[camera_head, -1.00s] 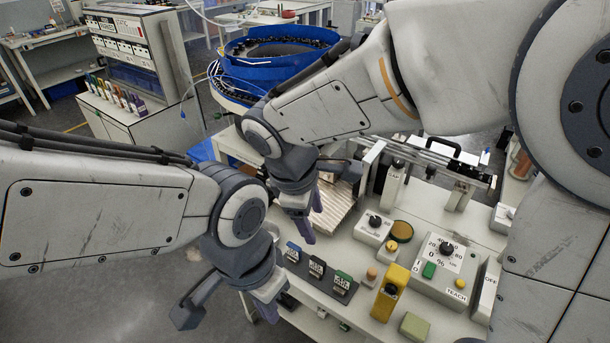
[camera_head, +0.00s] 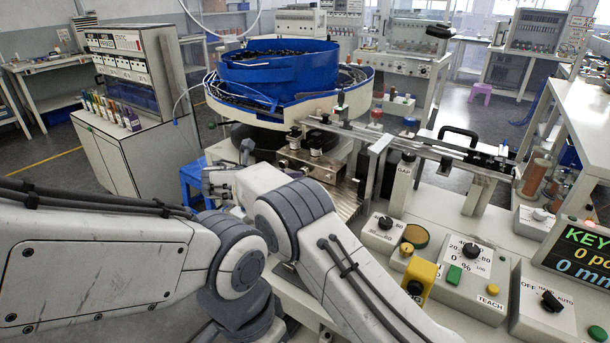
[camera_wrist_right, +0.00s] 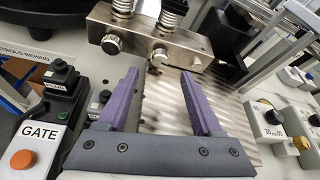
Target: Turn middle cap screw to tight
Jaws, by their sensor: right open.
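A metal block (camera_head: 306,166) with knurled screws stands by the blue feeder bowl. I cannot tell which is the middle cap screw. My right gripper (camera_wrist_right: 160,76) is open and empty, its purple fingers pointing toward the block's front, apart from the screws. In the head view its fingers are hard to make out. My left forearm and wrist show at lower left; the left fingers are out of view.
The blue bowl (camera_head: 280,68) stands behind the block. A metal track (camera_head: 400,140) runs right. Control boxes with dials (camera_head: 471,250) and a yellow block (camera_head: 420,280) stand at right. In the wrist view a GATE box (camera_wrist_right: 38,140) is at left and a ribbed plate (camera_wrist_right: 225,110) lies under the fingers.

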